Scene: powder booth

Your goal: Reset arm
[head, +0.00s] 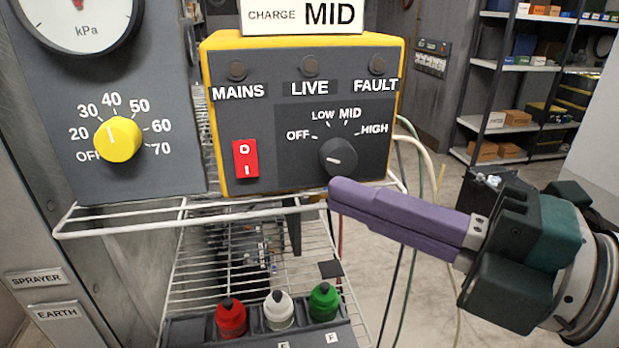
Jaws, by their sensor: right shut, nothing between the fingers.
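My right gripper (338,194) comes in from the right with its purple fingers closed together and nothing between them. Its tips are just below the black selector knob (338,157) on the yellow-edged charge box (405,60); I cannot tell whether they touch the box. The knob's white mark seems to point left, towards OFF. A red rocker switch (245,159) sits left of the knob. The MAINS (237,70), LIVE (308,67) and FAULT (377,65) lamps look dark. My left gripper is not in view.
A grey panel at left carries a yellow knob (118,139) and a kPa gauge (85,15). A white wire shelf (120,222) is under the box. Red (231,318), white (279,312) and green (323,302) capped items stand below. Cables (410,270) hang by my gripper.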

